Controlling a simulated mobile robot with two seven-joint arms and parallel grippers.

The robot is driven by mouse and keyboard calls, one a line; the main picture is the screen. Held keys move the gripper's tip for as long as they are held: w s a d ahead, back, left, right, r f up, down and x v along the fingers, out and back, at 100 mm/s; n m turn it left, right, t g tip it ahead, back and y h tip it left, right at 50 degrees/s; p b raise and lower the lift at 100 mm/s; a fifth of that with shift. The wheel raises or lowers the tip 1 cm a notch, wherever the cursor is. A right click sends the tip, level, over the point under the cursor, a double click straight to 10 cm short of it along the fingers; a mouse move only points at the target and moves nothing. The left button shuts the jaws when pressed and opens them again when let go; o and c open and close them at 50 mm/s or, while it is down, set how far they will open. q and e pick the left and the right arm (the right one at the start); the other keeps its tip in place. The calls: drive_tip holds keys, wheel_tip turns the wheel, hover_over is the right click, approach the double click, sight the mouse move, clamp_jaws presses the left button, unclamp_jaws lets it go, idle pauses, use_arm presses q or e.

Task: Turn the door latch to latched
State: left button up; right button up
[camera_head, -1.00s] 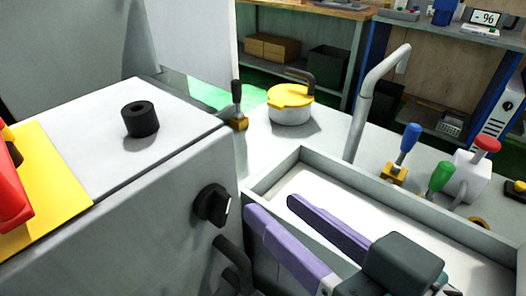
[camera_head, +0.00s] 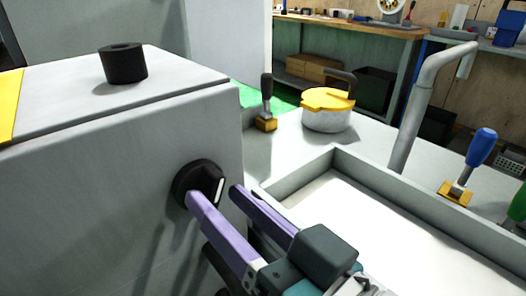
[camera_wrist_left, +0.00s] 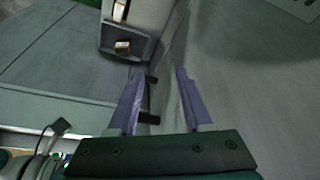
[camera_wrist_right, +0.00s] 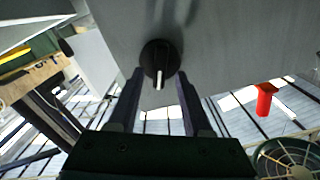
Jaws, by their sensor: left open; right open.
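The door latch is a round black knob (camera_head: 198,184) with a white mark, on the grey front face of the machine cabinet. In the right wrist view the knob (camera_wrist_right: 159,60) is ahead of the fingertips, roughly between them, its white mark pointing down in the picture. My right gripper (camera_head: 212,194) is open, its purple fingers reaching toward the knob. One fingertip overlaps the knob's lower edge in the head view; I cannot tell whether they touch. My left gripper (camera_wrist_left: 156,75) is open and empty, seen only in the left wrist view, away from the knob.
A black handle (camera_head: 222,268) is below the knob, partly hidden by my right gripper. A pale open tray (camera_head: 350,215) lies to the right. A black ring (camera_head: 123,64) sits on the cabinet top.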

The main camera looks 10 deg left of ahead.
drive_tip(key=shift+w+a, duration=0.45)
drive_tip(key=shift+a, duration=0.15)
clamp_jaws()
